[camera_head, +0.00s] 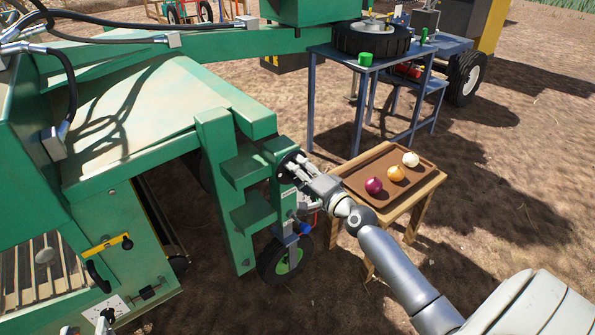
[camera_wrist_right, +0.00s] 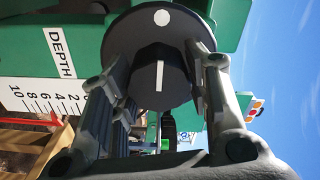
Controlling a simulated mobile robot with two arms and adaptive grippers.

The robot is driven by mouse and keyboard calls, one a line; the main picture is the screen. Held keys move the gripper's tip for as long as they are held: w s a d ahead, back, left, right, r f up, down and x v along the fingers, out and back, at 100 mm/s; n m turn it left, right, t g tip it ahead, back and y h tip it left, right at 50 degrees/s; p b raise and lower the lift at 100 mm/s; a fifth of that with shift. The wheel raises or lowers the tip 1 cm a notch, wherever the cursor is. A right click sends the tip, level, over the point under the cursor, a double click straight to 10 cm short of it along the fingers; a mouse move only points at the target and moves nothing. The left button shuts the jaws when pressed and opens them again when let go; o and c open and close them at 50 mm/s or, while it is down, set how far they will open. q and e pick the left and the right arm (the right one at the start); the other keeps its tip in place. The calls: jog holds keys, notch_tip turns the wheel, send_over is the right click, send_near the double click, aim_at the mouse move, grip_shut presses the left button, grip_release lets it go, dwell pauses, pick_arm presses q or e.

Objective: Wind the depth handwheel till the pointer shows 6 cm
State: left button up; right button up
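The depth handwheel (camera_wrist_right: 117,42) is a dark disc with a white dot near its rim and a black knob (camera_wrist_right: 145,82) with a white line at its middle. My right gripper (camera_wrist_right: 160,55) is at the wheel, its fingers spread on either side of the knob; I see no clear grip on it. In the head view my right gripper (camera_head: 294,170) reaches the wheel (camera_head: 288,164) on the green frame. The white DEPTH scale (camera_wrist_right: 30,88) is left of the wheel. Its low end is hidden behind a finger.
A wooden table with a brown tray (camera_head: 378,160) holding three onions stands right of the gripper, close to my right arm. A small black wheel (camera_head: 270,265) is below the frame. A blue stand (camera_head: 318,100) is behind. Open soil lies at right.

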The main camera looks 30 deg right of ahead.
jog(key=o, duration=0.3)
jog(key=shift+s, duration=0.15)
jog(key=s, duration=0.7)
jog(key=s+d, duration=0.1)
jog(key=s, duration=0.3)
jog(key=shift+s, duration=0.35)
